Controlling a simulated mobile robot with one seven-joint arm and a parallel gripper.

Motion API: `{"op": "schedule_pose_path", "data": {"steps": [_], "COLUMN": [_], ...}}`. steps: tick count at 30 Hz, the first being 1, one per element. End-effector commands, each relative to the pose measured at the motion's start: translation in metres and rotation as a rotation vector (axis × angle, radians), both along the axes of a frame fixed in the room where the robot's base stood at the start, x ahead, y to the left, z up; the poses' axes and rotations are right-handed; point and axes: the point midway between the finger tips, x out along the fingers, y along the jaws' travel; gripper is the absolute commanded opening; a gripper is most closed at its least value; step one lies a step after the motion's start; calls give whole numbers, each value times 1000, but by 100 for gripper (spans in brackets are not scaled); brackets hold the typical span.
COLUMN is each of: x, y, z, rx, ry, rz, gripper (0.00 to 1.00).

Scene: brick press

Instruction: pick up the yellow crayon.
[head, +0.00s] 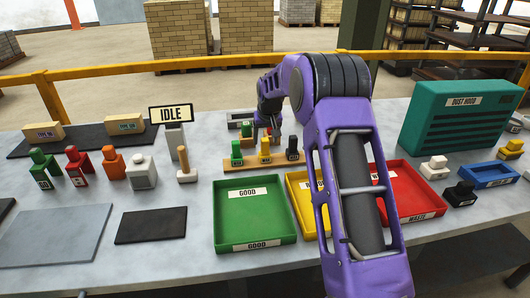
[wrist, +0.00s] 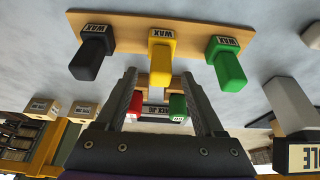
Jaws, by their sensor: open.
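The yellow crayon (head: 265,146) stands upright in the middle of a wooden rack (head: 235,167), between a green crayon (head: 237,155) and a black crayon (head: 292,152). In the wrist view the yellow crayon (wrist: 161,68) carries a WAX label, with the black crayon (wrist: 92,52) to its left and the green crayon (wrist: 228,66) to its right. My gripper (wrist: 160,75) is open, its two fingers apart on either side of the yellow crayon in the picture. I see no contact; the depth between them is unclear. In the head view my arm partly hides the gripper (head: 268,130) just behind the rack.
Green (head: 254,205), yellow (head: 304,218) and red (head: 410,207) trays lie in front of the rack, the latter two partly behind my arm. A wooden-handled stamp (head: 185,165) and an IDLE sign (head: 171,114) stand left. A teal dust hood (head: 457,121) stands right.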

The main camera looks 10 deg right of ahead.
Motion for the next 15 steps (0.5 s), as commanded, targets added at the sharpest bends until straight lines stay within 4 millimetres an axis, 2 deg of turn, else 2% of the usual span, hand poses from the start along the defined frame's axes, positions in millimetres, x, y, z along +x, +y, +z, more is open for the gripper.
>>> {"op": "schedule_pose_path", "data": {"steps": [3, 6, 14, 15], "x": [8, 11, 12, 12], "y": [1, 1, 1, 1], "z": [-16, -23, -25, -25], "rx": [0, 0, 0, 0], "ry": [2, 0, -1, -1], "rz": [0, 0, 0, 0], "gripper": [70, 70, 70, 65]}}
